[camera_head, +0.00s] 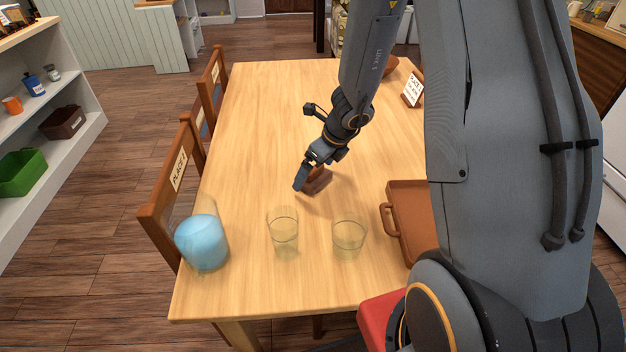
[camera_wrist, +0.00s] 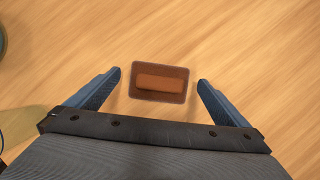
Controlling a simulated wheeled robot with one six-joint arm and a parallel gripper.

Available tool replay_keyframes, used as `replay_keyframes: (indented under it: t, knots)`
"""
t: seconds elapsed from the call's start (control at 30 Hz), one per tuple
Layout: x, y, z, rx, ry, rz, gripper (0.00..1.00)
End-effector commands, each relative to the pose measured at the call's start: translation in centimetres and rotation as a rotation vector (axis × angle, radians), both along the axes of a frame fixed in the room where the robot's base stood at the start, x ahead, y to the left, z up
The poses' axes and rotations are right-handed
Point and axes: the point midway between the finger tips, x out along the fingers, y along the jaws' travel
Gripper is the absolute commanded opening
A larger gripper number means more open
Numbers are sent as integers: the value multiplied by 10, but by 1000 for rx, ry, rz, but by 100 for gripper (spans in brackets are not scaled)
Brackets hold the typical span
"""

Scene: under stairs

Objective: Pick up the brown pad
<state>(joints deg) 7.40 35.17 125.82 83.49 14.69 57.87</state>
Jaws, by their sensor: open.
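The brown pad (camera_head: 318,181) lies on the wooden table (camera_head: 275,110), partly hidden behind my gripper in the head view. In the wrist view the pad (camera_wrist: 160,92) is a dark brown rounded rectangle with a lighter raised bar (camera_wrist: 161,83) on top. My gripper (camera_head: 303,180) is over the table beside the pad. In the wrist view my gripper (camera_wrist: 159,82) is open, with one blue finger on each side of the pad and a gap on both sides. Nothing is held. I cannot tell the height of the fingertips above the table.
Two clear glasses (camera_head: 284,236) (camera_head: 348,238) and a jug with blue contents (camera_head: 202,242) stand along the near edge. A brown tray (camera_head: 409,218) with a handle lies right of the pad, partly behind my arm. Chairs (camera_head: 170,190) line the left side. The table's far left is clear.

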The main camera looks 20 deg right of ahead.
Motion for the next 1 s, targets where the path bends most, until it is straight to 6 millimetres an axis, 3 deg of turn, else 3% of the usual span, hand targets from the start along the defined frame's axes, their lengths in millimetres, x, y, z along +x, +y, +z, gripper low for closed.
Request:
replay_keyframes:
  t: [0.1,0.37,0.63,0.87,1.0]
  knots:
    - [3,2,-11,0,1,-1,100]
    - [4,3,-12,-1,-1,1,100]
    - [4,2,-12,-1,-1,1,56]
    - [4,3,-11,-1,-1,1,52]
    - [4,3,-1,-1,-2,2,52]
